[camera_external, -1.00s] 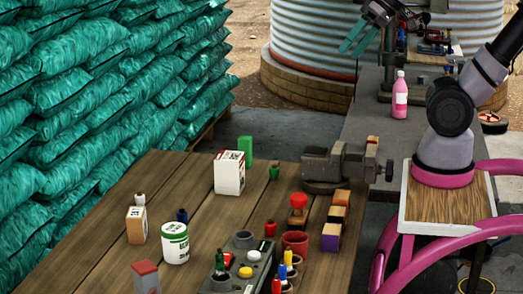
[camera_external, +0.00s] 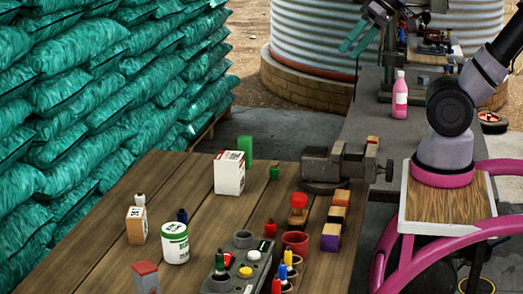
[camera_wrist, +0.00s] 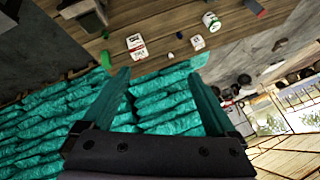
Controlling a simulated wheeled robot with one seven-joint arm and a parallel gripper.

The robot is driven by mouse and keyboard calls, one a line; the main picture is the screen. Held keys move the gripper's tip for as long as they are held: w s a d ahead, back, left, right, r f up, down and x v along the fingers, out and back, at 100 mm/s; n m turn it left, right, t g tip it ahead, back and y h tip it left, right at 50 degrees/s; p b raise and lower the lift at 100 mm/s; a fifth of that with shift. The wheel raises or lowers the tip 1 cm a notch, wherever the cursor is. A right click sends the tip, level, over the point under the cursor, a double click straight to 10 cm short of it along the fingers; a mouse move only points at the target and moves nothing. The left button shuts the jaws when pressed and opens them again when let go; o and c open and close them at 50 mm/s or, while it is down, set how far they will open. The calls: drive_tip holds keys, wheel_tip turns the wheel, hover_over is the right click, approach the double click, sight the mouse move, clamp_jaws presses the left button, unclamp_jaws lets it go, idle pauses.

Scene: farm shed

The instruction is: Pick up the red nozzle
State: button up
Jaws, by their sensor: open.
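The small red nozzle (camera_external: 270,229) stands on the wooden table, left of a dark red cup (camera_external: 295,240) and behind the grey control box. A second red piece (camera_external: 299,200) sits on a dark and orange block just behind the cup. I cannot make out the red nozzle in the wrist view. My gripper (camera_external: 352,47), with teal fingers, is high at the back, in front of the metal tank and well away from the nozzle. Its fingers are apart and empty in the wrist view (camera_wrist: 158,75).
Teal sacks (camera_external: 90,90) are piled left.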

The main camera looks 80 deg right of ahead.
drive_tip(key=c, duration=0.6)
